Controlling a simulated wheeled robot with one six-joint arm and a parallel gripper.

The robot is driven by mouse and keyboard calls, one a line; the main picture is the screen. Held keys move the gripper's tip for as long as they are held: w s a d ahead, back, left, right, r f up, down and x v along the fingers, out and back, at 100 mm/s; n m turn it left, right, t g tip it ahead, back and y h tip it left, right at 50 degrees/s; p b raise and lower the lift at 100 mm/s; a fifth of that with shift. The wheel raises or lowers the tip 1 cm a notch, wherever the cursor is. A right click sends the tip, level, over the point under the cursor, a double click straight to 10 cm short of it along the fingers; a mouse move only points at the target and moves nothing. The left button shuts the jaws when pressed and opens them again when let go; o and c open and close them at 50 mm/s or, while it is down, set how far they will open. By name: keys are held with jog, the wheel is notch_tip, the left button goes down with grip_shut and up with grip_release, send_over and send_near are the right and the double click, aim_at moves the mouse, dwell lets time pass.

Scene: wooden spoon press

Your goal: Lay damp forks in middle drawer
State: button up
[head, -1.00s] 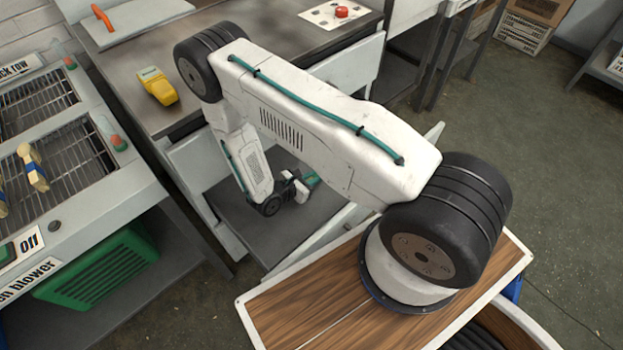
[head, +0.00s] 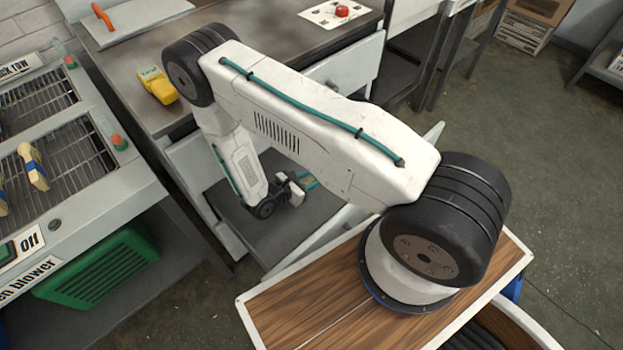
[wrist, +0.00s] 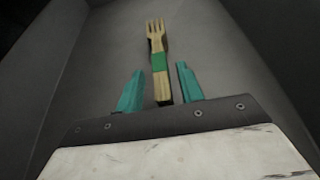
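A wooden fork (wrist: 157,38) with a green band lies on the grey floor of an open drawer (head: 300,225) in the wrist view, tines pointing away. My gripper (wrist: 158,85) is open over its handle end, with a teal finger on each side and a gap between each finger and the fork. In the head view my gripper (head: 306,182) is low inside the open drawer under the bench, partly hidden by my arm. Wooden pieces, one with a blue band (head: 33,166), lie on the wire rack at the left; their ends are hard to make out.
A yellow handheld device (head: 157,86) and an orange-handled tool (head: 125,18) lie on the bench top (head: 255,45). The blower rack (head: 80,150) stands left. Drawer walls rise close around my gripper.

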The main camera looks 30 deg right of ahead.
jog(key=v, duration=1)
